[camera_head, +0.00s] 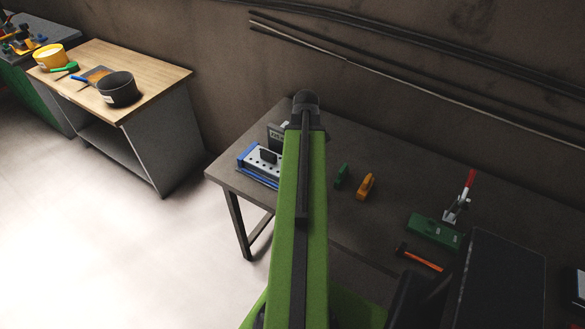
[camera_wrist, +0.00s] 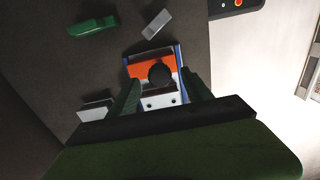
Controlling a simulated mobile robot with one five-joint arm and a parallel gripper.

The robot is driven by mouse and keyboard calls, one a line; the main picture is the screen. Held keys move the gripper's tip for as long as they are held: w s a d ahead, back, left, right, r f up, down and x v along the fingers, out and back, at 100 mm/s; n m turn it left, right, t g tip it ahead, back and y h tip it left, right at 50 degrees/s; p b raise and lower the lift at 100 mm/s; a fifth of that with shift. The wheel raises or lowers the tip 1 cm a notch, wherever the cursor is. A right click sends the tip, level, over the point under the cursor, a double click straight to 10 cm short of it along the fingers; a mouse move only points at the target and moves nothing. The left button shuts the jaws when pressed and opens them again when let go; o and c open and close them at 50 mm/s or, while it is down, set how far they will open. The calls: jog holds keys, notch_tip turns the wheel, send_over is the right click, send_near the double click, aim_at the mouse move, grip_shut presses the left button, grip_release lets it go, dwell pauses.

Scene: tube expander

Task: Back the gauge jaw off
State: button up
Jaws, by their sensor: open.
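A blue-edged fixture (camera_head: 258,163) with a white, holed top and a dark block on it sits at the left end of the dark bench, partly hidden by my green arm. In the wrist view the fixture shows an orange panel (camera_wrist: 142,71), a white block with two dark holes (camera_wrist: 158,101) and a round black knob (camera_wrist: 160,74). I cannot tell which part is the gauge jaw. My gripper (camera_wrist: 161,78) is open, its green fingers on either side of the fixture's near part. Contact cannot be made out. In the head view my arm hides the gripper.
A grey box (camera_head: 277,134) stands behind the fixture. To the right are a green block (camera_head: 342,176), an orange block (camera_head: 366,186), a red-handled clamp (camera_head: 460,201) and an orange-handled hammer (camera_head: 420,258). The wall is behind; open floor lies left.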

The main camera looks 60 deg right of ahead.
jog(key=shift+r+p, duration=2.6)
jog(key=shift+r, duration=0.35)
jog(key=shift+f, duration=0.1)
jog(key=w+a+f+n+b, duration=0.3)
jog(key=w+a, duration=0.7)
jog(key=w+a+f+n+b, duration=0.2)
jog(key=w+a+n, duration=0.1)
jog(key=w+a, duration=0.65)
jog(key=w+a+f+m+b, duration=0.1)
jog(key=w+a+m, duration=0.1)
jog(key=a, duration=0.8)
jog(key=w+a+f+m+b, duration=0.1)
jog(key=w+a+m+b, duration=0.1)
jog(key=a, duration=0.7)
jog(key=w+a+f+m+b, duration=0.1)
jog(key=w+a+f+m, duration=0.1)
jog(key=a, duration=0.8)
jog(key=shift+w+a, duration=0.35)
jog(key=shift+w, duration=0.1)
